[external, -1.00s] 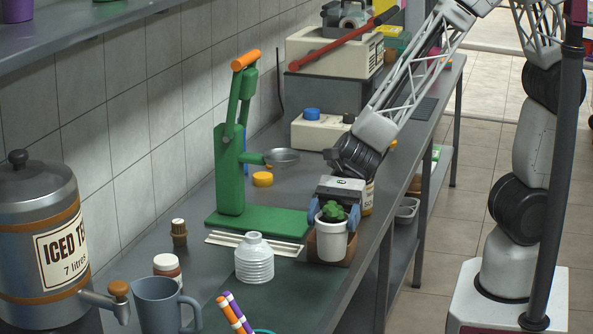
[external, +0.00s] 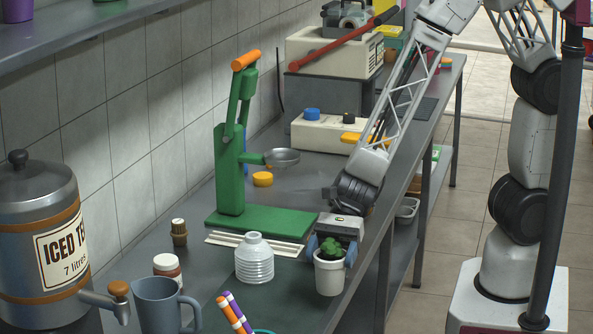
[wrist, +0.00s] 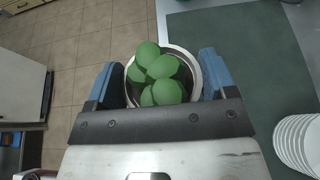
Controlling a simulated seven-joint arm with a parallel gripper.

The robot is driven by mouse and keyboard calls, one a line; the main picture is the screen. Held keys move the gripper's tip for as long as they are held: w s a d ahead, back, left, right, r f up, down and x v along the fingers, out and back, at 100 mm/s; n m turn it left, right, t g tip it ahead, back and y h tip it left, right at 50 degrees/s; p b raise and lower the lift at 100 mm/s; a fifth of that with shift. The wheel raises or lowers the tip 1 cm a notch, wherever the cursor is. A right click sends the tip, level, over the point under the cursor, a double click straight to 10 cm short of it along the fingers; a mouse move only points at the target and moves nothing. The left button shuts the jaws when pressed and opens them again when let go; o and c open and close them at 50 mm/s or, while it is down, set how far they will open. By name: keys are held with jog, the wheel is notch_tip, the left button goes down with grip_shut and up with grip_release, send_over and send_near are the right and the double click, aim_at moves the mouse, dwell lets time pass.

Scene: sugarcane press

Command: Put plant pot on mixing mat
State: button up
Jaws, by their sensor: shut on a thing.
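The plant pot (external: 330,278) is a small white pot with a green leafy plant. My gripper (external: 329,246) is shut on it, with blue fingers on either side of the rim. In the wrist view the pot (wrist: 188,62) sits between both fingers, upright, the plant facing the camera. The mixing mat (external: 278,300) is a dark green sheet on the counter. In the wrist view the mat (wrist: 245,55) lies to the right of the pot, and the pot overlaps the counter's edge. The pot's height above the counter is hard to tell.
A blue-grey mug (external: 157,304) and colored markers (external: 234,314) are at the front. Floor lies beyond the counter's right edge.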

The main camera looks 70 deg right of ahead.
jog(key=w+a+f, duration=0.1)
jog(key=w+a, duration=1)
jog(key=shift+w+f, duration=0.2)
jog(key=shift+w, duration=0.05)
dwell(0.3)
jog(key=shift+f, duration=1.75)
jog(key=shift+f, duration=0.1)
jog(key=o, duration=1)
jog(key=shift+o, duration=0.2)
jog(key=v, duration=1.2)
